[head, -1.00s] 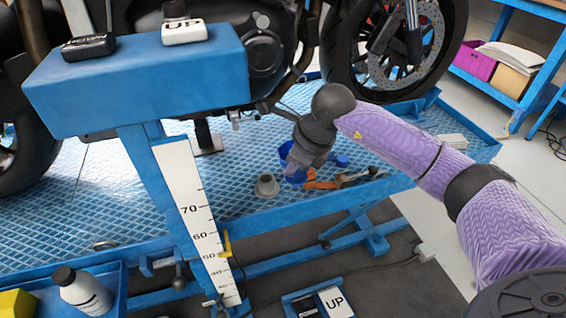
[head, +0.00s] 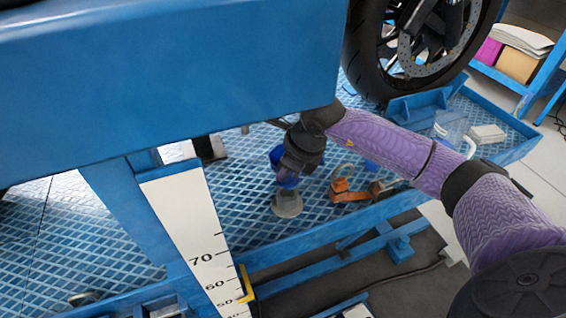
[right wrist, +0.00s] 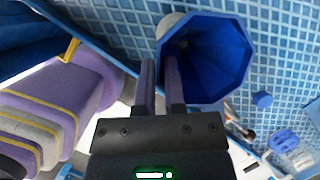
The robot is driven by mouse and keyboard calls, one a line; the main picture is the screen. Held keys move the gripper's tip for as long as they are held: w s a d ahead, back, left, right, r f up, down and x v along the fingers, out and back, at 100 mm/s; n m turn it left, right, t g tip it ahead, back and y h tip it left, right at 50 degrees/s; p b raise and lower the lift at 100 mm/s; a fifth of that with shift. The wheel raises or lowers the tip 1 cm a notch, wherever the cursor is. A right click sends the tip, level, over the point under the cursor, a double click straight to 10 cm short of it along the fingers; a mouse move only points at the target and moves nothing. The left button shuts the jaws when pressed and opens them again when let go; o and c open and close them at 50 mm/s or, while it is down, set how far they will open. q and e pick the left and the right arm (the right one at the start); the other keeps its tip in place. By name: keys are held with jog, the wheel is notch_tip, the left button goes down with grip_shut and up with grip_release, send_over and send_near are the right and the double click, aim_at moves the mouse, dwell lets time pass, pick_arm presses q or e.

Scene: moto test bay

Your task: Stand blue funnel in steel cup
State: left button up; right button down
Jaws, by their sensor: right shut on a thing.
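The blue funnel (head: 277,157) is in my right gripper (head: 288,175), partly hidden by the jaws. In the right wrist view the funnel (right wrist: 222,50) shows its wide mouth towards the camera, and the right gripper (right wrist: 162,90) is shut on its rim side. The steel cup (head: 287,204) stands upright on the blue ribbed platform (head: 240,215), just below the gripper. A grey part of the cup (right wrist: 168,22) shows behind the funnel. Whether the spout is inside the cup is hidden. My left gripper is not in view.
An orange clamp-like tool (head: 345,190) lies right of the cup. A large blue beam (head: 150,85) and a scaled post (head: 195,235) stand at the left. A motorcycle wheel (head: 362,50) is behind. A white box (head: 487,134) is at the right.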

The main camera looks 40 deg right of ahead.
jog(key=shift+f, duration=0.5)
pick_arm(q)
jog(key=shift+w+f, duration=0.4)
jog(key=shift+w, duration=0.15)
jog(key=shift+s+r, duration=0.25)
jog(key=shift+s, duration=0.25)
pick_arm(e)
jog(key=shift+w+r, duration=0.1)
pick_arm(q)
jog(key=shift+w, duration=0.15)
pick_arm(e)
jog(key=shift+f, duration=0.35)
jog(key=shift+f+b, duration=0.5)
jog(key=shift+f, duration=0.25)
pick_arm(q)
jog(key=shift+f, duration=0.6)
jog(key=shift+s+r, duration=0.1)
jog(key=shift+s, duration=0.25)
